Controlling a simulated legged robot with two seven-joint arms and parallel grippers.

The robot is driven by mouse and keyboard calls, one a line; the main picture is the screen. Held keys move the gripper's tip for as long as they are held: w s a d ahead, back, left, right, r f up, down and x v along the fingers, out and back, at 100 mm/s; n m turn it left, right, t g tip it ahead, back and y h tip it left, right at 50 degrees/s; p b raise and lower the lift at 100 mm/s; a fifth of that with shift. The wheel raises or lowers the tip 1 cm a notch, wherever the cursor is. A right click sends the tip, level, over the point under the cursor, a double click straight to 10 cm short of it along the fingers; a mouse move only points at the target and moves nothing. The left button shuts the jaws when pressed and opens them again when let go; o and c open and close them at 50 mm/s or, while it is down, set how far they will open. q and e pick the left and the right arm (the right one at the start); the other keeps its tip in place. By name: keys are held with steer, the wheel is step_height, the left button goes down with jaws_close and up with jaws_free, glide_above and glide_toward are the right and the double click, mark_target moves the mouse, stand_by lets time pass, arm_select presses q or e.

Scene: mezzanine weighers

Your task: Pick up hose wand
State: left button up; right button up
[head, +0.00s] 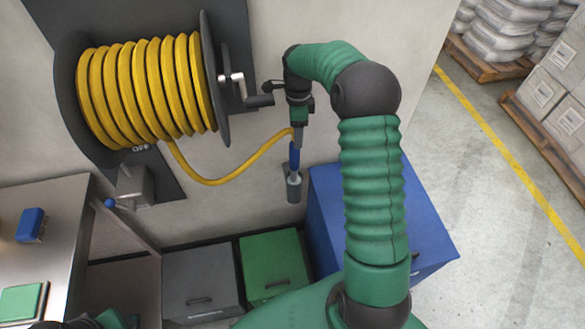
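The hose wand (294,157) has a blue grip and stands upright, its lower end in a small grey wall holder (293,188). A yellow hose (222,182) runs from the reel (142,88) up to the wand's top. My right gripper (297,143) points down at the wand's upper end and overlaps it in the head view. The fingers are seen edge-on and hide the wand's top, so I cannot tell whether they are closed on it. My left gripper does not show; only part of my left arm may show at the bottom left edge.
A reel crank (259,100) juts out close to my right wrist. A valve box with a blue-knobbed lever (133,188) is below the reel. Grey (200,280), green (273,262) and blue (425,230) bins stand below. A steel bench (60,215) is at left.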

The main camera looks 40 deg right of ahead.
mark_target(294, 153)
steer(key=f, duration=0.5)
steer(key=shift+w+d+f, duration=0.25)
steer(key=shift+w+d, duration=0.1)
steer(key=shift+d, duration=0.05)
steer(key=shift+f+p, duration=0.4)
steer(key=f, duration=0.2)
steer(key=a+f+p, duration=0.1)
steer(key=shift+a+f, duration=0.1)
steer(key=shift+f, duration=0.25)
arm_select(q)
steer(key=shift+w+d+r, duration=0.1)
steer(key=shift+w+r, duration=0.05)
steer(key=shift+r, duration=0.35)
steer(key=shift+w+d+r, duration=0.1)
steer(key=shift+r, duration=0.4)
arm_select(e)
steer(key=shift+w+f, duration=0.15)
steer(key=shift+f, duration=0.15)
steer(key=c, duration=1)
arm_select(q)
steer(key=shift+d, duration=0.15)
arm_select(e)
jaws_close()
